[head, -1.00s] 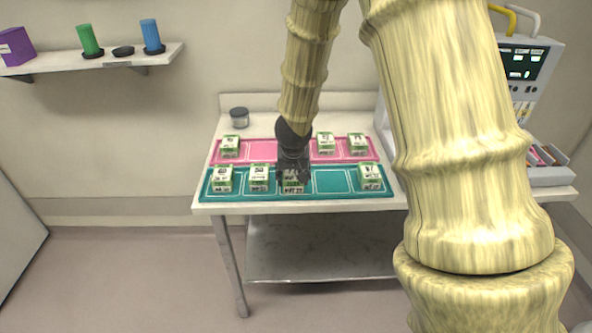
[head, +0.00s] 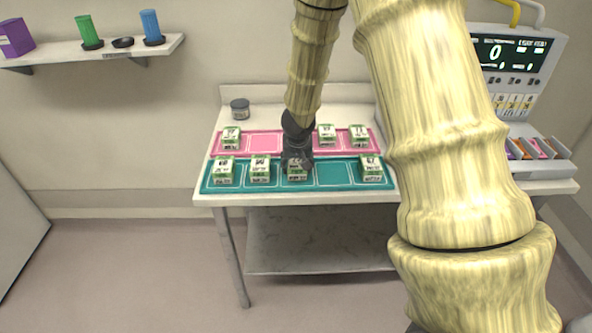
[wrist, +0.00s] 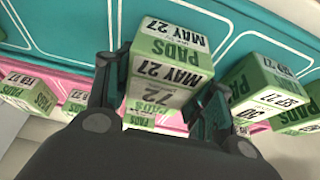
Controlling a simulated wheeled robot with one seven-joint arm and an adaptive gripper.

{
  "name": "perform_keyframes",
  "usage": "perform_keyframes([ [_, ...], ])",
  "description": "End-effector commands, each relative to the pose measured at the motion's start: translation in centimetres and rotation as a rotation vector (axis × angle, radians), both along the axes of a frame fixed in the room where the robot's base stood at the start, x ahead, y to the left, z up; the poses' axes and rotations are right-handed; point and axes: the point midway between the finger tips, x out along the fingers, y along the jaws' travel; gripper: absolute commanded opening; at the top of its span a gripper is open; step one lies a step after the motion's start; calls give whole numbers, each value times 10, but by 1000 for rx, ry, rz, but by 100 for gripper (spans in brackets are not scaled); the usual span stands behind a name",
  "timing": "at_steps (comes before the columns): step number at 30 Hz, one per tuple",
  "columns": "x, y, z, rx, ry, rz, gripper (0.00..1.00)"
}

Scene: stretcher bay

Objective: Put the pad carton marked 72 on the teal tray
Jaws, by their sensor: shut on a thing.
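My gripper (head: 297,163) is shut on a green and white pad carton (wrist: 172,62). In the wrist view the carton shows "PADS", "MAY 27" and the number 72, and sits between the two fingers. In the head view the held carton (head: 298,174) is low over the middle compartment of the teal tray (head: 335,176), partly hidden by the gripper. I cannot tell whether its base touches the tray. The teal tray also shows in the wrist view (wrist: 85,25).
Other cartons stand on the teal tray: two at left (head: 223,172) (head: 260,170), one at right (head: 371,169). Right of the held carton a compartment is empty. The pink tray (head: 265,142) behind holds several cartons. A dark jar (head: 240,112) stands at the back left.

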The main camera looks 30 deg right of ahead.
Motion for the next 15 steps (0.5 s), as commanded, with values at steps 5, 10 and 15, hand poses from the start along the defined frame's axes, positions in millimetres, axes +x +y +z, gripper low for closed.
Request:
perform_keyframes([
  [5,0,0,-6,-1,-1,0,24],
  [10,0,0,-5,-1,-1,0,24],
  [15,0,0,-9,-1,-1,1,24],
])
